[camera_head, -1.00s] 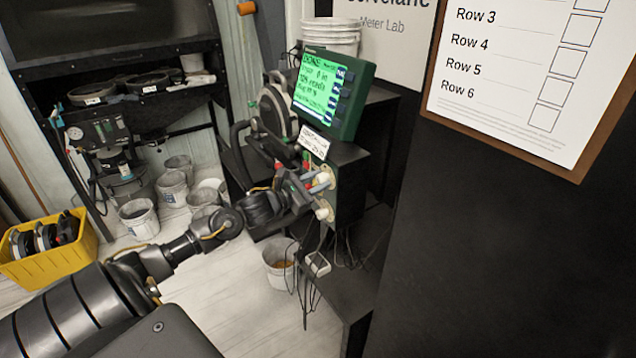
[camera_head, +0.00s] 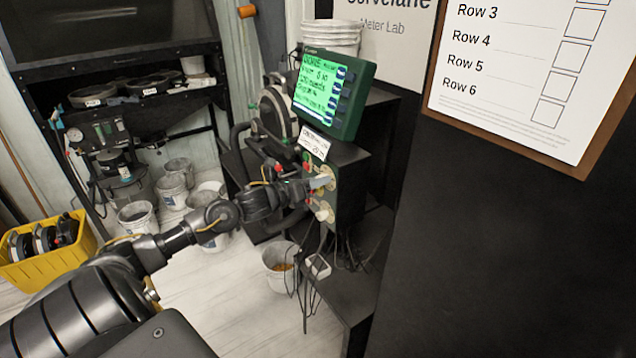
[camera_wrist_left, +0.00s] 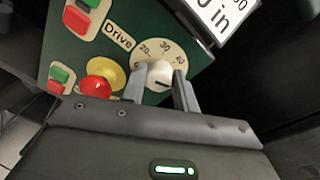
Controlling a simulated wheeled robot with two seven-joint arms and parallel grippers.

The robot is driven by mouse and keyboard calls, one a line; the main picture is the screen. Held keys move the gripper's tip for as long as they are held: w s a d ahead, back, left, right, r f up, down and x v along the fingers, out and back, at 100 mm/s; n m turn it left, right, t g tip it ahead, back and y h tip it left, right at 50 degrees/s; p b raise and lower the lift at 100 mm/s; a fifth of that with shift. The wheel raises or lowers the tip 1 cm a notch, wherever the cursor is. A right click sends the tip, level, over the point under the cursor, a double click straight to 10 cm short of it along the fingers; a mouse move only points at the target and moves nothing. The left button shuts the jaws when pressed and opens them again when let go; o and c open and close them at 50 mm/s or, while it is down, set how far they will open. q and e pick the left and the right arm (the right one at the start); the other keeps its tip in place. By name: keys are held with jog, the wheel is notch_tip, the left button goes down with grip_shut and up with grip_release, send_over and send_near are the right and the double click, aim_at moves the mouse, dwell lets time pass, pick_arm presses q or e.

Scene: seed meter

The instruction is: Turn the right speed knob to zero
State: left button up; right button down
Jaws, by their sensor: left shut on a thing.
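A white speed knob (camera_wrist_left: 160,76) sits on a cream dial marked 20, 30 and 40, beside a "Drive" label, in the left wrist view. In the head view this knob (camera_head: 327,173) is the upper of two pale knobs on the side of the control box. My left gripper (camera_head: 320,182) is at it, and the left wrist view shows its two fingers (camera_wrist_left: 160,88) on either side of the knob, shut on it. The fingers partly cover the dial, and I cannot read the exact setting. My right gripper is not in view.
A second pale knob (camera_head: 324,212) is just below. A red button (camera_wrist_left: 97,88) on a yellow base and green-red switches (camera_wrist_left: 62,76) are close to the fingers. A green-cased screen (camera_head: 333,92) stands above the box. Cables hang below, near a bucket (camera_head: 281,268).

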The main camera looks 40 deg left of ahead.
pick_arm(q)
jog(key=shift+f+m+t+h+p, duration=0.3)
jog(key=shift+m+p, duration=2.3)
jog(key=shift+m, duration=3.05)
jog(key=shift+r+m+t+h+p, duration=0.1)
jog(key=shift+m+h+p, duration=0.25)
jog(key=shift+m+p, duration=3.8)
jog(key=shift+f+m+t+h+p, duration=0.3)
jog(key=shift+m+p, duration=0.8)
jog(key=shift+m, duration=6)
jog(key=o, duration=1)
jog(key=shift+r, duration=0.15)
jog(key=shift+c, duration=0.2)
